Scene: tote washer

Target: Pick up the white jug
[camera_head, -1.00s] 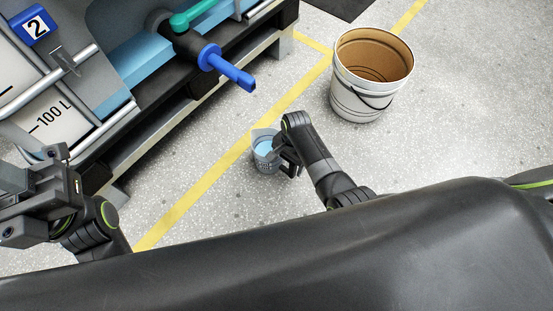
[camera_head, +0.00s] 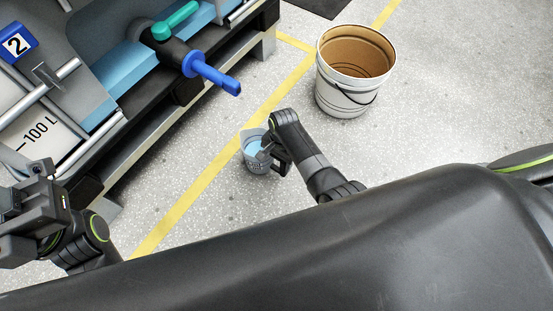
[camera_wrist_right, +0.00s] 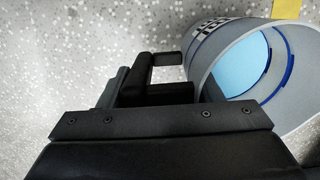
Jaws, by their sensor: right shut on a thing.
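The white jug (camera_head: 253,158) is a small greyish-white vessel with dark print and light blue inside. It is in the middle of the head view, beside the yellow floor line. I cannot tell whether the jug's base touches the floor. My left gripper (camera_head: 28,212) is at the left edge, far from the jug; its jaw opening is unclear.
A white bucket (camera_head: 338,98) with a brown inside stands behind and right of the jug. Speckled floor right of the bucket is clear.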

